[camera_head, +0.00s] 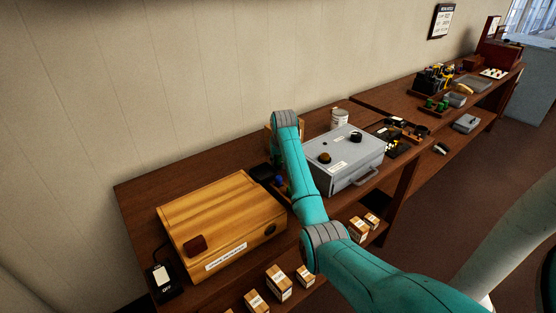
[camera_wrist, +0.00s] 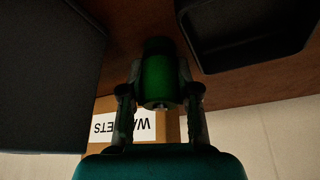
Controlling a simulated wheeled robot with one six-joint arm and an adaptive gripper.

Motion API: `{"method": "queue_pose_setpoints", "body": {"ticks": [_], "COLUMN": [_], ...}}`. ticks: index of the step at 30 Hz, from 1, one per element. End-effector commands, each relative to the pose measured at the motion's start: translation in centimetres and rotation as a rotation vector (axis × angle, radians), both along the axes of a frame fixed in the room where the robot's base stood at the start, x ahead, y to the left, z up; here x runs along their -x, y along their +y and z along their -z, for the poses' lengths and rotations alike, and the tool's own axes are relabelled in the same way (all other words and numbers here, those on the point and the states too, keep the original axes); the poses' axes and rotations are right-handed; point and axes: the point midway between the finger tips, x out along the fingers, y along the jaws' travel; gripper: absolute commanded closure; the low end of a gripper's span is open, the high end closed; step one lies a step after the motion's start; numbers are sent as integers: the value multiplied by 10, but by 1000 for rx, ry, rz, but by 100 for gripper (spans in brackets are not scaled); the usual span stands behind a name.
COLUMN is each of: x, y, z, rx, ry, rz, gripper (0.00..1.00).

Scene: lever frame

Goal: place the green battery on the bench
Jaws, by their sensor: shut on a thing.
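In the wrist view the green battery (camera_wrist: 157,77) sits between the two fingers of my gripper (camera_wrist: 160,95), which is shut on it. The battery is a dark green cylinder with a small metal tip. The brown wooden bench surface (camera_wrist: 235,88) shows close behind it; I cannot tell whether the battery touches it. In the head view the bench (camera_head: 140,205) runs along the wall, and my arm reaches over it between the wooden box and the grey box. There my gripper and the battery are hidden behind my arm.
A wooden box (camera_head: 225,215) stands left of my arm and a grey metal box (camera_head: 345,155) right of it. In the wrist view a black tray (camera_wrist: 245,35) lies at upper right, a dark block (camera_wrist: 45,70) at left and a labelled carton (camera_wrist: 110,105) behind my fingers.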

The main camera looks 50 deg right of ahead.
Motion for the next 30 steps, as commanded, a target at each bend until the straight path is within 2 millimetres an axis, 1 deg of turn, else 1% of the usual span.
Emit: {"method": "queue_pose_setpoints", "body": {"ticks": [6, 7, 8, 16, 20, 23, 30], "x": [0, 0, 0, 0, 1, 4, 18], "y": [0, 0, 0, 0, 1, 4, 15], "z": [3, 2, 2, 2, -4, -16, -60], "rx": [-1, 0, 0, 0, 1, 2, 3], "ry": [1, 0, 0, 0, -2, -2, -3], "rz": [0, 0, 0, 0, 0, 0, 0], "gripper": [100, 62, 59, 59, 59, 59, 59]}}
